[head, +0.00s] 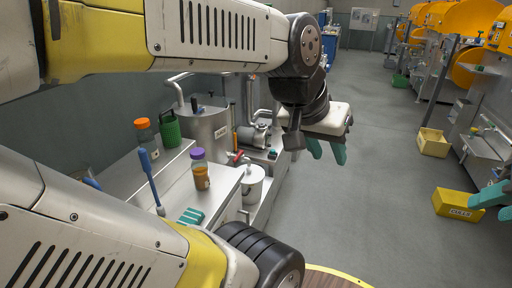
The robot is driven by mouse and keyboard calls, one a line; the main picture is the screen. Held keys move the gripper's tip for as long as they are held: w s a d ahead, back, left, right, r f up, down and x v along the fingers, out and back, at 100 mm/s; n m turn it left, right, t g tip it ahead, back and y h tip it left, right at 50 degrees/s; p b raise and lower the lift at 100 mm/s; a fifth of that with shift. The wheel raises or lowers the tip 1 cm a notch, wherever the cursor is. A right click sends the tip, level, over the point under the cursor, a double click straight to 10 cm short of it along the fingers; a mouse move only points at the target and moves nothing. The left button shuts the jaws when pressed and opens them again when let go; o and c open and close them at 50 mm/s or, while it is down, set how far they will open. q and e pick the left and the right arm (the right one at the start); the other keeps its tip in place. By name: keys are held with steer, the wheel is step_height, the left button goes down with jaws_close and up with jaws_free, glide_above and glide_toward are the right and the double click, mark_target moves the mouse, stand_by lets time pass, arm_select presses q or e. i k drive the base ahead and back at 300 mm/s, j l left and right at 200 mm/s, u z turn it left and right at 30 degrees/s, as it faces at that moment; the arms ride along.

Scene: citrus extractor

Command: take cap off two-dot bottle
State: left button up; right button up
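A bottle with a purple cap (201,169) stands upright on the steel bench, with amber contents low in it. A second bottle with an orange cap (145,131) stands further back and left on the bench. Both caps are on. Any dots on the bottles are too small to make out. My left gripper (325,152) hangs over the floor to the right of the bench, its teal fingers apart and empty, away from both bottles. My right gripper (484,202) is at the right edge, partly cut off, its teal fingers apart with nothing seen between them.
The steel bench (125,184) also holds a blue-handled brush (151,178), a green container (170,131) and a teal item (191,216). Steel tanks (208,128) stand behind it. Yellow bins (455,204) sit on the floor at right. The aisle between is clear.

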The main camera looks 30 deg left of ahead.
mark_target(201, 174)
steer(key=i, duration=2.1)
steer(key=i+u, duration=0.35)
steer(key=i+l+u, duration=0.15)
steer(key=u, duration=0.2)
steer(key=i+l+u, duration=0.35)
steer(key=j+u, duration=0.1)
steer(key=u, duration=2.2)
steer(key=i+l+u, duration=0.1)
steer(key=u, duration=0.3)
steer(key=i+l+u, duration=0.15)
steer(key=u, duration=0.3)
steer(key=i+l+u, duration=0.2)
steer(key=u, duration=0.2)
